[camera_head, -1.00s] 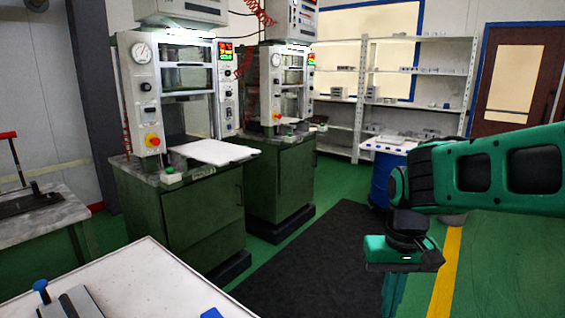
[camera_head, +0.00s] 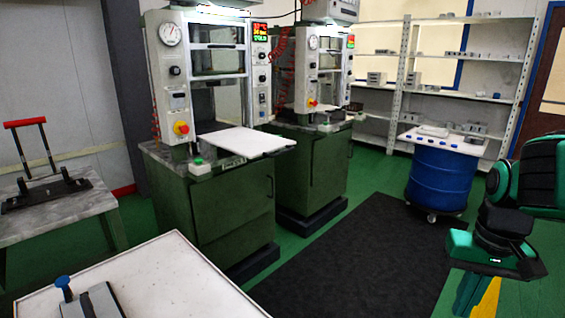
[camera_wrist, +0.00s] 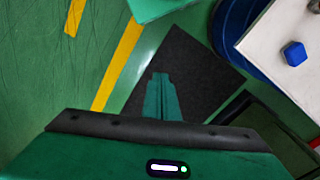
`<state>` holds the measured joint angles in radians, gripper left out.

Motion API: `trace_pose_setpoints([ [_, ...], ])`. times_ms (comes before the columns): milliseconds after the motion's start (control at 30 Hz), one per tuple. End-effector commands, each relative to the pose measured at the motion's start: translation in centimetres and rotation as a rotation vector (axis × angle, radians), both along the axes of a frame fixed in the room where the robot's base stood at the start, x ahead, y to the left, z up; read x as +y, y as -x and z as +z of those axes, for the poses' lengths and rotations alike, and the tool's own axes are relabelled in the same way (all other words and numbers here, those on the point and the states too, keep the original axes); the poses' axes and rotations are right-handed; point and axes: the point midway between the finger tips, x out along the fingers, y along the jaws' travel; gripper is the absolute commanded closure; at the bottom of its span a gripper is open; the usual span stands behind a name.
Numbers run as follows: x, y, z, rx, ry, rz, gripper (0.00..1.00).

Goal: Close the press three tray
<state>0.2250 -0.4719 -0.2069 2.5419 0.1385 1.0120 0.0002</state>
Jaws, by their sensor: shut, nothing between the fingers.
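A flat white tray (camera_head: 250,141) sticks out of the front of the nearer press (camera_head: 200,75), level above its green cabinet. I cannot read a press number. The farther press (camera_head: 323,70) stands behind it to the right, and its tray position is hard to make out. My gripper (camera_head: 470,297) is at the lower right of the head view, pointing down, well apart from the tray. In the wrist view my gripper (camera_wrist: 161,95) is shut and empty above the floor. The tray is not in the wrist view.
A blue drum (camera_head: 438,178) with a white top and small items stands between the presses and my arm. A white table (camera_head: 160,275) fills the near left. A grey bench (camera_head: 70,210) with a red-handled tool is at the left. The dark floor mat (camera_head: 350,260) is clear.

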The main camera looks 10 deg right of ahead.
Motion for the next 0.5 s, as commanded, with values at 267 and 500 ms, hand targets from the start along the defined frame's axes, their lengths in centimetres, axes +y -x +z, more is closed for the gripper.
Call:
trace_pose_setpoints([
  [267, -0.2, -15.0, 0.1, -0.203, -0.014, 0.112, 1.0],
  [500, 3.4, -28.9, -0.5, -0.425, -0.132, 0.19, 1.0],
])
